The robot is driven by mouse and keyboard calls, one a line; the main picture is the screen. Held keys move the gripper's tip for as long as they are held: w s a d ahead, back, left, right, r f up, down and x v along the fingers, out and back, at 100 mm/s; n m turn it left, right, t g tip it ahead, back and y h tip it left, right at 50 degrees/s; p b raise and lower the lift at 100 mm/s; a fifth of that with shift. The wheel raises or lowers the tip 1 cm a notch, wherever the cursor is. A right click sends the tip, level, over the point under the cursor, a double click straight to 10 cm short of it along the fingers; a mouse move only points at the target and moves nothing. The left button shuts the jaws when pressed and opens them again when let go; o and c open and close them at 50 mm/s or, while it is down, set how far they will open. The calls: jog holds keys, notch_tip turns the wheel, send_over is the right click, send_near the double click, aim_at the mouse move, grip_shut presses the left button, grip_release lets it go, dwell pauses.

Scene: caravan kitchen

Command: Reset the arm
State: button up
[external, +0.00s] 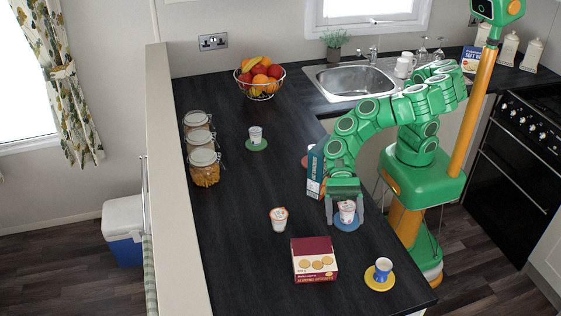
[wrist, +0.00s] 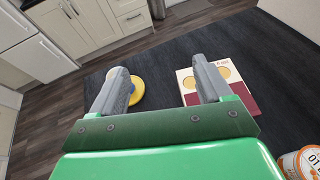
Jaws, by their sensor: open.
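My green arm reaches over the dark counter from the right, bent downward. My gripper (external: 345,213) is open, with its grey fingers apart; they also show in the wrist view (wrist: 159,82). A small white and pink cup (external: 347,211) stands upright on a blue coaster (external: 348,226) and appears between or just beside the fingers in the external view. I cannot tell whether they touch it.
Jars (external: 204,168) line the left edge.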

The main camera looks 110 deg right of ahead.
jog(key=w+d+r+m+t+h, duration=0.6)
jog(key=w+d+r+m+t, duration=0.5)
jog(key=w+d+r+m, duration=0.5)
jog(key=s+d+r+m+g+h, duration=0.15)
jog(key=d+m+h, duration=0.35)
jog(key=d+m, duration=0.55)
jog(key=s+d+r+m+h, duration=0.25)
jog(key=d+m+h, duration=0.4)
jog(key=d, duration=0.75)
jog(key=s+d+f+m+g, duration=0.3)
jog(key=s+d+m+g, duration=0.25)
jog(key=s+m, duration=0.45)
jog(key=s+a+f+m+g+y, duration=0.1)
jog(key=s+f, duration=0.4)
jog(key=s, duration=0.7)
jog(key=s+a+f+m+g+y, duration=0.2)
jog(key=s+a+f+m+g, duration=0.1)
jog(key=s, duration=0.9)
jog(key=s+a+f+m+g+y, duration=0.1)
jog(key=s+f+g, duration=0.4)
jog(key=s, duration=0.7)
jog(key=shift+s+a+f+m+g, duration=0.3)
jog(key=shift+a+f+m, duration=0.5)
jog(key=shift+m, duration=0.4)
